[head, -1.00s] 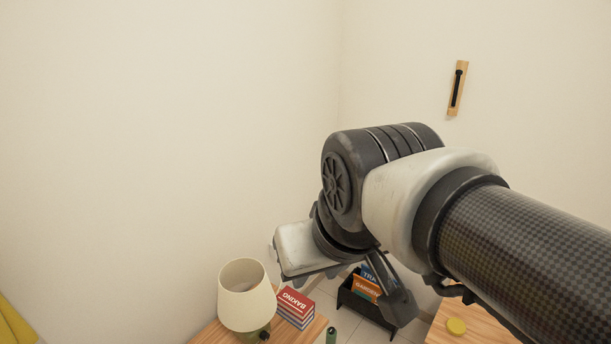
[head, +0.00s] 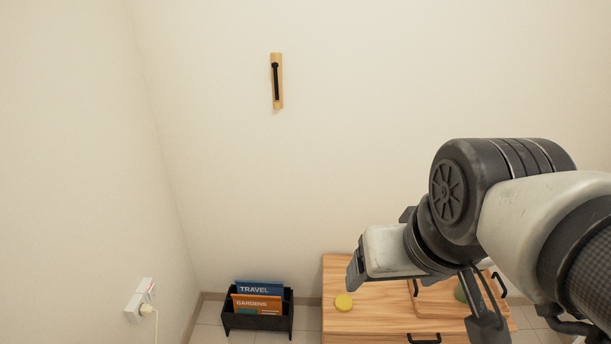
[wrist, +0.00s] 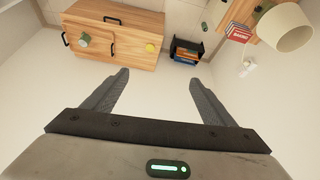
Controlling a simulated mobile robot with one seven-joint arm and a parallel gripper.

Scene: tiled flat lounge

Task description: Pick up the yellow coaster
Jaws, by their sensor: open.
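The yellow coaster (head: 343,302) is a small round disc lying on top of a wooden cabinet (head: 365,318), near its left end in the head view. It also shows in the wrist view (wrist: 150,48), towards the cabinet's right end. My gripper (wrist: 158,82) is open and empty; its two fingers are well apart in the wrist view. The coaster lies well beyond the fingertips there, with nothing between the jaws but wall. In the head view my arm hangs over the right part of the cabinet, and the coaster is left of it and unobstructed.
A wooden board (wrist: 97,46) and a green object (wrist: 84,39) share the cabinet top. A black rack of books (head: 258,322) stands on the floor left of the cabinet. A lamp (wrist: 285,27) and books (wrist: 238,32) are on another table. A socket with plug (head: 140,301) is on the left wall.

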